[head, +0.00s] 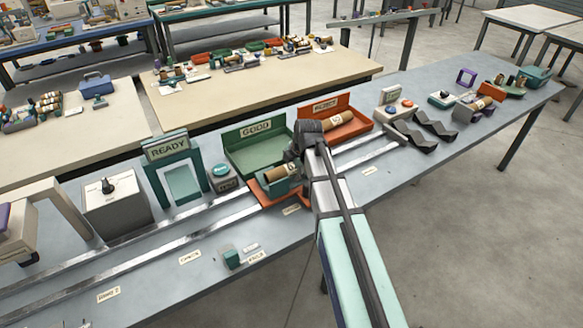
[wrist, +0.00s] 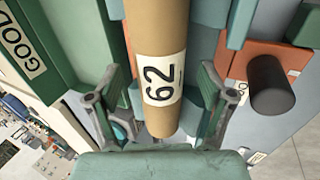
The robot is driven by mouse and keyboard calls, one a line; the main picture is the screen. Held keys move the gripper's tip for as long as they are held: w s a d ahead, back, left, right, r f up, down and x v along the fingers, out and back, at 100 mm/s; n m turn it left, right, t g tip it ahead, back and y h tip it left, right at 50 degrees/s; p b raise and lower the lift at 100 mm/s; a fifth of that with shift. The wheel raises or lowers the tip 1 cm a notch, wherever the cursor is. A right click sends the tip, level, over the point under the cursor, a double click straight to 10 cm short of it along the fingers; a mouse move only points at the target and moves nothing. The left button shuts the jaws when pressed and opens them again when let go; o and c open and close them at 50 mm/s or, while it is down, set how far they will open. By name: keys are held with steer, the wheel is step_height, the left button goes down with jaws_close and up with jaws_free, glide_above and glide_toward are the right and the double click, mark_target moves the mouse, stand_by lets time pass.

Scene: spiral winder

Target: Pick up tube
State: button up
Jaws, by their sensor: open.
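A brown cardboard tube (head: 274,173) lies in a teal cradle on an orange base (head: 262,196), in front of the green GOOD tray. In the wrist view the tube (wrist: 158,35) runs down the middle and carries a white label that seems to read 62. My gripper (wrist: 157,112) is open, with one finger on each side of the tube's near end and a visible gap on both sides. In the head view my gripper (head: 294,172) is at the tube's right end, and my arm hides part of the cradle.
The green GOOD tray (head: 240,160) stands behind the cradle and looks empty. The orange REJECT tray (head: 360,128) behind my arm holds another tube (head: 334,120). A READY frame (head: 165,150) and a round-button box (head: 222,180) stand to the left. Metal rails (head: 190,232) run along the bench.

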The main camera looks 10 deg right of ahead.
steer(key=shift+w+f, duration=0.1)
steer(key=shift+f, duration=0.15)
steer(key=shift+c, duration=0.4)
steer(key=c, duration=1.2)
steer(key=shift+r, duration=0.15)
